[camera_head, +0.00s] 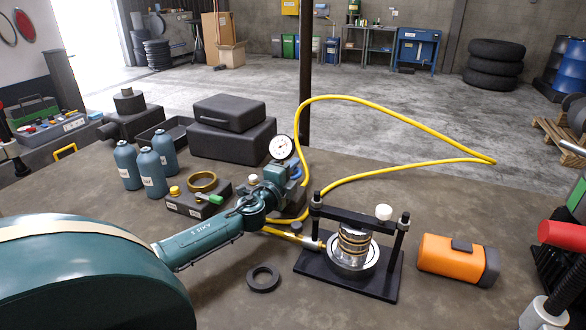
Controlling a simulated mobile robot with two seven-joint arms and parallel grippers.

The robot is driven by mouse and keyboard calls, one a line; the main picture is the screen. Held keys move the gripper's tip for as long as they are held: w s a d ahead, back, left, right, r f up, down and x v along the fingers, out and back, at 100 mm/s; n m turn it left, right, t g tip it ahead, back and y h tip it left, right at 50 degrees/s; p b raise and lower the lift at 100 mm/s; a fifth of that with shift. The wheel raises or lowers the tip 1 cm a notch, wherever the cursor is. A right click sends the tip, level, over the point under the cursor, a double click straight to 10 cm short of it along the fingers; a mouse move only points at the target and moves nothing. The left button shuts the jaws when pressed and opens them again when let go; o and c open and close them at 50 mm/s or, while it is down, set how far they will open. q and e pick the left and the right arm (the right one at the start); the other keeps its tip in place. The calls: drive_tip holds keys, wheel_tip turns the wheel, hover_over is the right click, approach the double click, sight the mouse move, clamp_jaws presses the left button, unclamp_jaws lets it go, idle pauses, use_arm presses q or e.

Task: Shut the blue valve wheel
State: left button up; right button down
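The blue valve wheel (296,170) shows as a small blue patch just below and right of the round white-faced gauge (281,147). Much of the wheel is hidden by the gauge and my gripper. My teal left arm comes in from the lower left, and my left gripper (280,182) is at the valve, close in front of the wheel. Its fingers blend with the valve parts, so I cannot tell whether they are open, shut or touching the wheel. My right gripper is not in view.
A yellow hose (400,118) loops right from the valve area. A black press frame (385,285) holds a stacked metal gear part (354,245). A black ring (263,279) and an orange-black box (457,260) lie nearby. Teal bottles (127,167) and black cases (232,140) stand behind.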

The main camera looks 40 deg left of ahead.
use_arm(q)
drive_tip(key=shift+w, duration=0.2)
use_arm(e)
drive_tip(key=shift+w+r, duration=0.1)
use_arm(q)
drive_tip(key=shift+c, duration=0.5)
clamp_jaws()
drive_tip(key=shift+f+h, duration=0.1)
drive_tip(key=shift+h, duration=0.2)
